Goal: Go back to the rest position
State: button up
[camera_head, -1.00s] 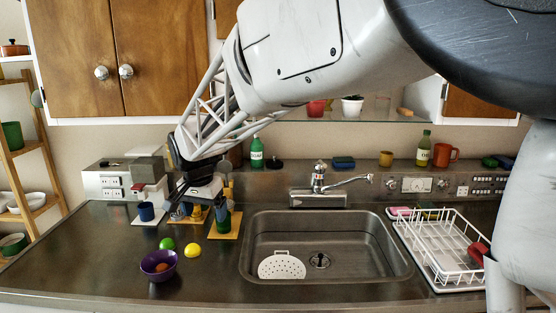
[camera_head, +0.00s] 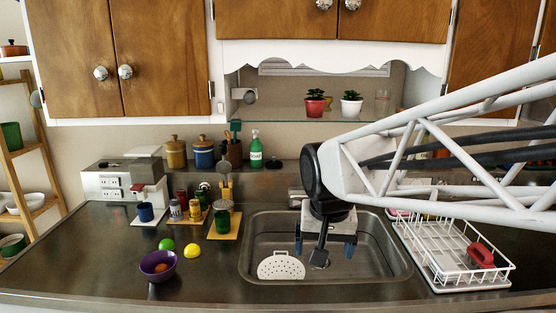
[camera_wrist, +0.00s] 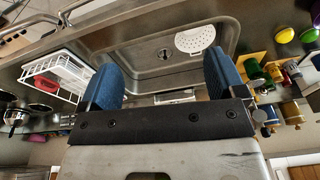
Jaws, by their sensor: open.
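My gripper (camera_head: 325,250) hangs over the metal sink (camera_head: 262,222) in the head view, pointing down. Its two blue fingers are spread apart with nothing between them. In the wrist view the open fingers of my gripper (camera_wrist: 165,80) frame the sink basin (camera_wrist: 135,50). The arm reaches in from the right side of the head view and hides part of the back ledge and the tap.
A white dish rack (camera_head: 440,255) with a red item stands right of the sink. A white perforated plate (camera_head: 281,266) lies in the sink.

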jog(key=s+d+f, duration=0.2)
jog(key=s+d, duration=0.2)
jog(key=s, duration=0.3)
jog(key=s+d+f+n, duration=0.1)
jog(key=s+d+f, duration=0.2)
jog(key=s+d, duration=0.2)
jog(key=shift+s+d+t, duration=0.3)
jog(key=shift+s, duration=1.25)
